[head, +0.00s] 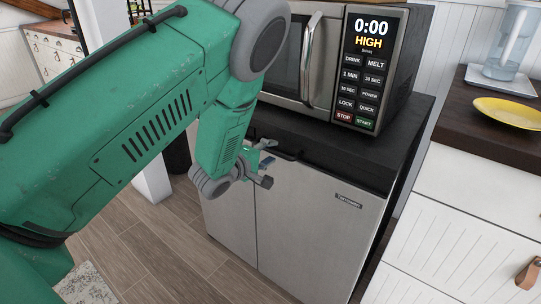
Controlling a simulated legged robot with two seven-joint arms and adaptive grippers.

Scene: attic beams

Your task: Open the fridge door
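The fridge is a low silver unit with a black top (392,142). Its wide front door (312,222) looks shut, flush with the narrower panel to its left, and carries a small dark label at upper right. A dark recess or handle strip runs along the upper front edge, partly hidden by my gripper. My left gripper (266,164) is at the upper left of the door, in front of that edge. Its fingers look spread apart, with nothing seen between them. Whether it touches the door I cannot tell. My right gripper is not in view.
A microwave (385,72) reading 0:00 HIGH stands on the fridge. To the right is a white cabinet (455,225) with a dark worktop, a yellow plate (508,112) and a clear jug-like appliance (507,45). Wooden floor (165,255) lies open in front of the fridge at left.

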